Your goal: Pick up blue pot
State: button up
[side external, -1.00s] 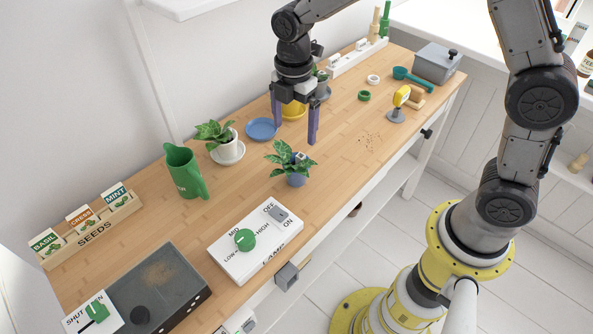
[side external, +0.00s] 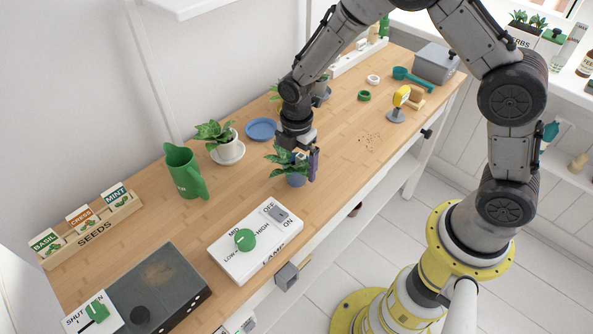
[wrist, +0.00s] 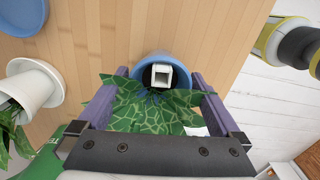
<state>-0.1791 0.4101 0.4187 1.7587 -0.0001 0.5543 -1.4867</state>
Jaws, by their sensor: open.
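The blue pot (side external: 296,181) stands upright on the wooden desk near its front edge, holding a leafy green plant (side external: 280,158). In the wrist view its blue rim (wrist: 150,57) shows with a white square-ended object (wrist: 162,76) in it. My gripper (side external: 299,171) is low over the pot, pointing down, with its purple fingers apart. In the wrist view the fingers (wrist: 160,78) lie on either side of the plant, with the tips beside the pot. Leaves hide part of the pot, and I cannot tell whether the fingers touch it.
The white lamp switch panel (side external: 232,259) lies in front. The desk to the right is fairly clear up to the yellow-headed stand (side external: 399,100).

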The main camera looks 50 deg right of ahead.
jog(key=shift+f, duration=0.15)
jog(key=c, duration=1.4)
jog(key=shift+r, duration=0.2)
